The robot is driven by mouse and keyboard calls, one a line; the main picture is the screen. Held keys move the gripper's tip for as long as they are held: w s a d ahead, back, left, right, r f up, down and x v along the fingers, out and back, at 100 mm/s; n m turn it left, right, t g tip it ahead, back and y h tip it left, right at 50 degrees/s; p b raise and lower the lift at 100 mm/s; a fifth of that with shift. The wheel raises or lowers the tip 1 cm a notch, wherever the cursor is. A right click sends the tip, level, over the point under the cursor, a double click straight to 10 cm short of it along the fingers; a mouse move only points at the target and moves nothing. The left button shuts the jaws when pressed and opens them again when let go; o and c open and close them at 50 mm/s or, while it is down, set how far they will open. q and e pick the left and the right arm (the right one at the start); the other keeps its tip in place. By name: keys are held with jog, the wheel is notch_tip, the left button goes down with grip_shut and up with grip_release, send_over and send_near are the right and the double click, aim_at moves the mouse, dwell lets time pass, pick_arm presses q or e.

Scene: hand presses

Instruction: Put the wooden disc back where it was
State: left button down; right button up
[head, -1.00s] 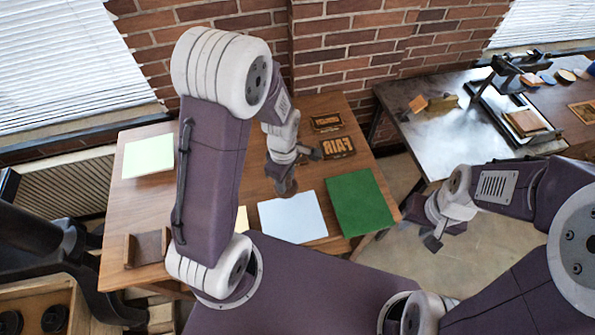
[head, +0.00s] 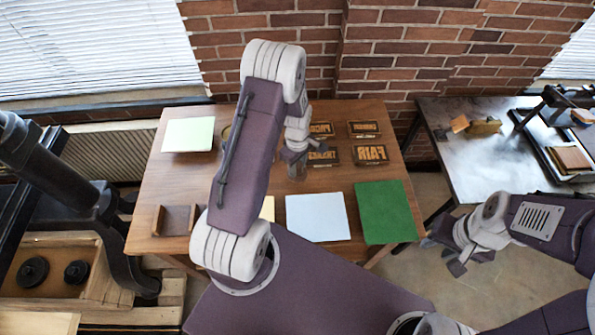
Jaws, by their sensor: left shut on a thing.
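My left gripper (head: 297,168) is over the brown wooden table (head: 175,185), just above the pale blue sheet and left of the lettered blocks. It is shut on a small greyish-brown thing whose shape is too small and partly hidden to make out. I cannot tell whether this is the wooden disc. No wooden disc shows clearly elsewhere in view. My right gripper (head: 457,266) hangs over the floor between the two tables, away from any object. Its fingers are too small to read.
Lettered blocks (head: 370,154) stand at the table's back right. A pale blue sheet (head: 318,217), green sheet (head: 388,212), pale green pad (head: 188,134) and wooden holder (head: 175,220) lie around. A metal-topped table (head: 460,150) is right; a black press (head: 60,185) is left.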

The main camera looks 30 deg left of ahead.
aim_at(298, 173)
pick_arm(q)
notch_tip(298, 173, down, 4)
jog(key=shift+w+d+f+p, duration=0.1)
jog(key=shift+w+p, duration=0.05)
jog(key=shift+p, duration=0.35)
jog(key=shift+f, duration=0.1)
jog(key=c, duration=1)
grip_release()
